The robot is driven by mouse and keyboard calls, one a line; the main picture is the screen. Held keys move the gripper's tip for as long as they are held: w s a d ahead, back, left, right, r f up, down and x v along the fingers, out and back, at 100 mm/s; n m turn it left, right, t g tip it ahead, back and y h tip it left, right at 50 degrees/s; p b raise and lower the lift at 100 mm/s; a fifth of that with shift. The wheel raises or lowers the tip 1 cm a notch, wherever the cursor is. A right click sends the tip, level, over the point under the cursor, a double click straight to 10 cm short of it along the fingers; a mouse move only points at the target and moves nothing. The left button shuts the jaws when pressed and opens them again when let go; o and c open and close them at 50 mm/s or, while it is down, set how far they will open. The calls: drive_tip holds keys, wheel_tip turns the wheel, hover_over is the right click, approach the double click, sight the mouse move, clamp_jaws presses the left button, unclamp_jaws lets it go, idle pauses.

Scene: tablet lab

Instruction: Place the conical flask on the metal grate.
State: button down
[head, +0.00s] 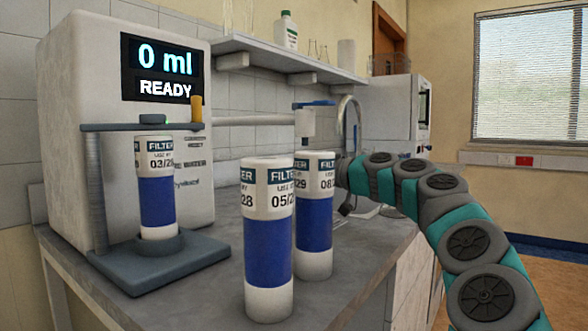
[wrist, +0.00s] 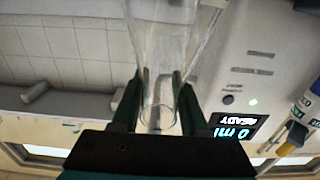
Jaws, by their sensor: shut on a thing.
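The conical flask (wrist: 165,45) is clear glass and shows in the wrist view between the two dark fingers of my gripper (wrist: 161,80). My gripper is shut on it. The glass widens towards the top of that picture, and its far end is cut off by the picture edge. In the head view my arm reaches in from the right, and its end is hidden behind the filter cartridges, so the flask cannot be made out there. I cannot make out the metal grate in either view.
Two filter cartridges (head: 268,240) (head: 315,235) stand upright on the grey counter (head: 190,300). A white machine (head: 75,100) reading "0 ml READY" holds another cartridge (head: 157,205). A curved tap (head: 345,103) stands behind. A shelf (head: 270,57) carries a bottle and glassware.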

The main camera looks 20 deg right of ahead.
drive_tip(key=shift+f, duration=0.2)
drive_tip(key=shift+c, duration=2.1)
unclamp_jaws()
drive_tip(key=shift+r, duration=0.1)
drive_tip(key=shift+r, duration=0.25)
drive_tip(key=b+v, duration=0.2)
drive_tip(key=v, duration=1)
drive_tip(key=shift+f, duration=0.15)
